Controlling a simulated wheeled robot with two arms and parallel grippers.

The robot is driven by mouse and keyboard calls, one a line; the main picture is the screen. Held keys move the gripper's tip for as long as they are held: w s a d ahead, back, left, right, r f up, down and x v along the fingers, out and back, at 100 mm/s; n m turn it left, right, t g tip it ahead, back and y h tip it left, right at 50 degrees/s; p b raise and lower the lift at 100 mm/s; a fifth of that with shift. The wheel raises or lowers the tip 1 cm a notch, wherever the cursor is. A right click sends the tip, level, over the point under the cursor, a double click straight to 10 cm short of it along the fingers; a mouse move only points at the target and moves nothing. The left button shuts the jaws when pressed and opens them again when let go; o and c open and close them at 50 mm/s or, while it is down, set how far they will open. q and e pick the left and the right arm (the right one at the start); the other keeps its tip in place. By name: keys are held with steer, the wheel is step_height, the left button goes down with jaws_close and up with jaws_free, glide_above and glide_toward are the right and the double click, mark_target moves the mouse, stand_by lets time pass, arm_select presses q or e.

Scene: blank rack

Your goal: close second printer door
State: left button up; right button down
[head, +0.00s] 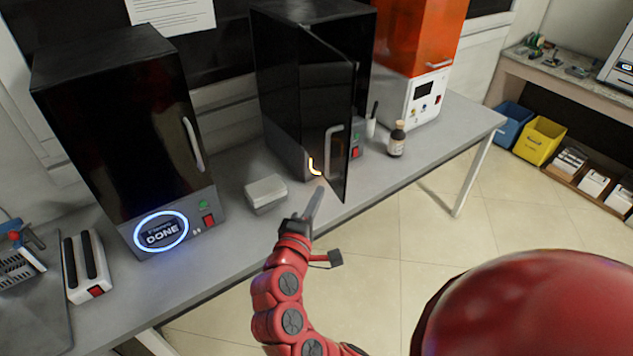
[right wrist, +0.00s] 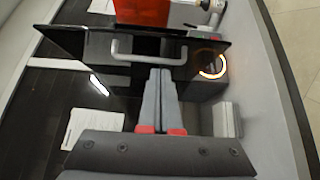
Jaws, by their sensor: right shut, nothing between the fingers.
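The second printer (head: 312,8) is the black box in the middle of the bench. Its dark door (head: 325,90) stands open, swung out toward the bench's front edge, with its grey handle (head: 334,145) facing me. The door hides most of the printer's front; part of a glowing ring (head: 314,166) shows beside it. My right gripper (head: 319,190) is shut and empty, close to the door's lower part, below the handle. In the right wrist view the closed fingertips (right wrist: 160,73) point at the door, by the handle (right wrist: 150,58). Contact cannot be told. My left gripper is not in view.
A closed black printer (head: 125,120) with a "DONE" ring stands at left. A pale stack (head: 265,191) lies between the printers. A brown bottle (head: 397,139) and an orange-and-white machine (head: 413,60) stand at right. The bench front (head: 400,165) right of the door is clear.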

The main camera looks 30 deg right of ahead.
steer(key=g+p, duration=0.1)
steer(key=p, duration=0.2)
glide_toward(341, 160)
steer(key=shift+m, duration=0.3)
steer(key=x, duration=0.4)
steer(key=shift+w+d, duration=0.15)
steer(key=shift+d, duration=0.1)
steer(key=shift+w+d+f+p, duration=0.15)
steer(key=shift+w+d+p, duration=0.15)
steer(key=shift+w+d, duration=0.15)
